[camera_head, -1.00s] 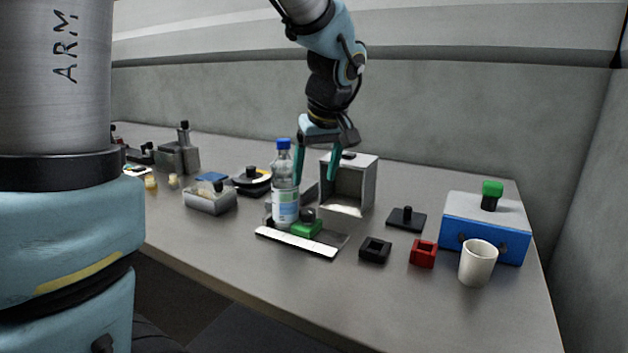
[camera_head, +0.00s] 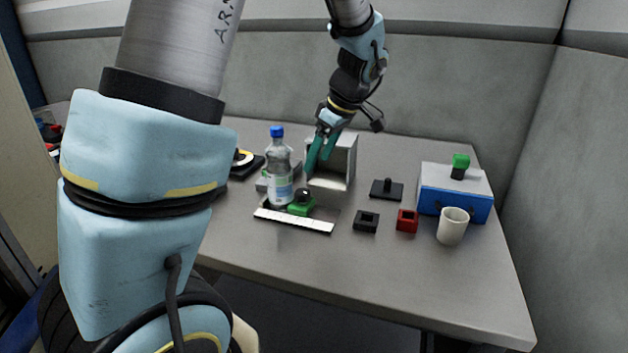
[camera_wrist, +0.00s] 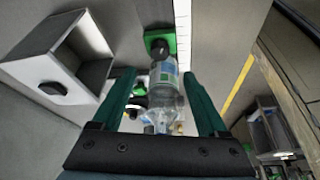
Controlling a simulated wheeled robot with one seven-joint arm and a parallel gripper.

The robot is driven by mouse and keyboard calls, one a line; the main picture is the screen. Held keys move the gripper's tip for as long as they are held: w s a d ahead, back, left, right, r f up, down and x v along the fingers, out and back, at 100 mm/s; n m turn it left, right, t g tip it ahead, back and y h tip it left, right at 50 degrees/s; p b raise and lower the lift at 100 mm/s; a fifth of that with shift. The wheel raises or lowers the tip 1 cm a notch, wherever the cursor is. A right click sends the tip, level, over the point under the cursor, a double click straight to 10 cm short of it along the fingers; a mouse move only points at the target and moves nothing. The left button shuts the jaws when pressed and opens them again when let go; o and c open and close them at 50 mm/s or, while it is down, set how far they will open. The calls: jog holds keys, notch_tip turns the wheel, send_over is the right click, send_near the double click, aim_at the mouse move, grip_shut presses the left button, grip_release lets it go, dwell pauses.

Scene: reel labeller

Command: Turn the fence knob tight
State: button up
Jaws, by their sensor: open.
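The fence knob is a dark round knob (camera_head: 304,194) on a green block (camera_head: 299,210), which sits at the white ruler strip (camera_head: 292,220). The knob also shows near the top of the wrist view (camera_wrist: 160,48), with the green block (camera_wrist: 169,36) around it. My gripper (camera_head: 316,163) is open, its two teal fingers tilted, above and behind the knob and apart from it. In the wrist view the fingers (camera_wrist: 157,78) stand on either side of a clear bottle (camera_wrist: 165,98) in the picture; whether it lies between them in depth I cannot tell.
The blue-capped bottle (camera_head: 279,172) stands just left of the knob. An open grey box (camera_head: 343,180) stands behind it, close to my gripper. A black holder (camera_head: 365,222), red block (camera_head: 407,221), cup (camera_head: 452,227) and blue box (camera_head: 455,204) are to the right. The table front is clear.

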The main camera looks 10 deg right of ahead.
aim_at(305, 192)
jog(key=p+x, duration=0.2)
jog(key=x, duration=0.8)
jog(key=shift+f, duration=0.25)
jog(key=shift+c, duration=0.3)
grip_shut()
